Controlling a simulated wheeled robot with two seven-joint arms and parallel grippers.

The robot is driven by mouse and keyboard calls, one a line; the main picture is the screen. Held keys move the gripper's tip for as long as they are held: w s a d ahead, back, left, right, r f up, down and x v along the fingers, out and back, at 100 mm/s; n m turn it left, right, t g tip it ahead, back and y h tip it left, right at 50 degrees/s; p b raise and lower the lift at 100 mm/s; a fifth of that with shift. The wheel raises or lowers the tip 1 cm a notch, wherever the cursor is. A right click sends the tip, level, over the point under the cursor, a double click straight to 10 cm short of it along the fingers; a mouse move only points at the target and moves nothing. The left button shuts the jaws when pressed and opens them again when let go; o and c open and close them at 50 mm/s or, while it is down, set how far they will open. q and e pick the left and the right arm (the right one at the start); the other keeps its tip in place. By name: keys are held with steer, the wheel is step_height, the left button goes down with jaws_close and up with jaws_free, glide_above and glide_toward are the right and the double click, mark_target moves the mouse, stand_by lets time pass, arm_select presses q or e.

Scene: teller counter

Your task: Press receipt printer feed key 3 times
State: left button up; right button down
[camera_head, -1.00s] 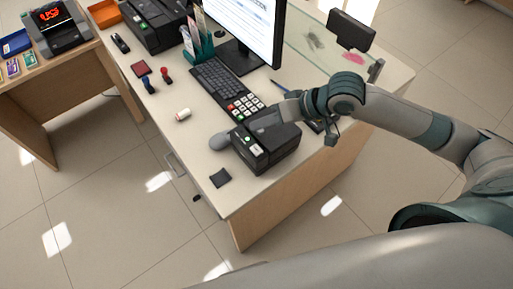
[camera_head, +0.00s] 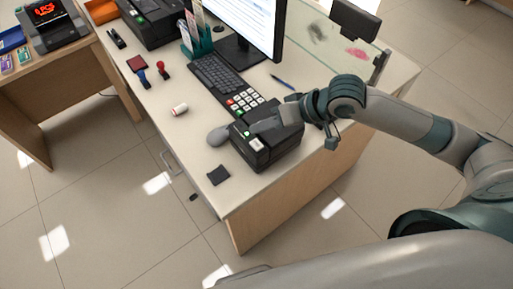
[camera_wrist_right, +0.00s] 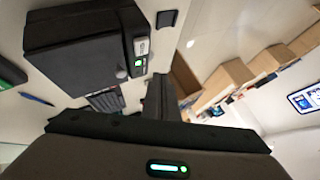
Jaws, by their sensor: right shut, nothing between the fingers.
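The black receipt printer (camera_head: 275,156) stands at the near right of the counter. Its front panel has a green light (camera_head: 247,134) and a pale label; in the wrist view the printer (camera_wrist_right: 75,45) shows the pale label (camera_wrist_right: 141,46), the green light (camera_wrist_right: 139,62) and a small round grey knob. I cannot tell for sure which part is the feed key. My right gripper (camera_head: 257,126) is shut and empty, low over the printer's top near its front panel. Its dark fingers (camera_wrist_right: 165,97) appear apart from the panel in the wrist view; contact is unclear. My left gripper is not in view.
A grey mouse (camera_head: 218,137), card keypad (camera_head: 243,101) and keyboard (camera_head: 215,77) lie beside the printer. The monitor (camera_head: 240,30) stands behind. A dark square pad (camera_head: 218,175) lies at the front edge. A white roll (camera_head: 180,110) and stamps lie left.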

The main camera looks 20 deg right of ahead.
mark_target(261, 145)
steer(key=shift+f+b, duration=0.4)
steer(key=shift+f, duration=1.5)
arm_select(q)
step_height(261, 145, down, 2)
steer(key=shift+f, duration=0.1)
arm_select(e)
steer(key=shift+f, duration=0.2)
stand_by(0.3)
steer(key=shift+f, duration=0.25)
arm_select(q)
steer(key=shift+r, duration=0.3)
arm_select(e)
steer(key=shift+f, duration=0.5)
stand_by(0.6)
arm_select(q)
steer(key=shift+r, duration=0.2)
arm_select(e)
steer(key=shift+r, duration=0.15)
arm_select(q)
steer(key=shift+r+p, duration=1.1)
steer(key=shift+p, duration=0.2)
arm_select(e)
steer(key=shift+r, duration=0.75)
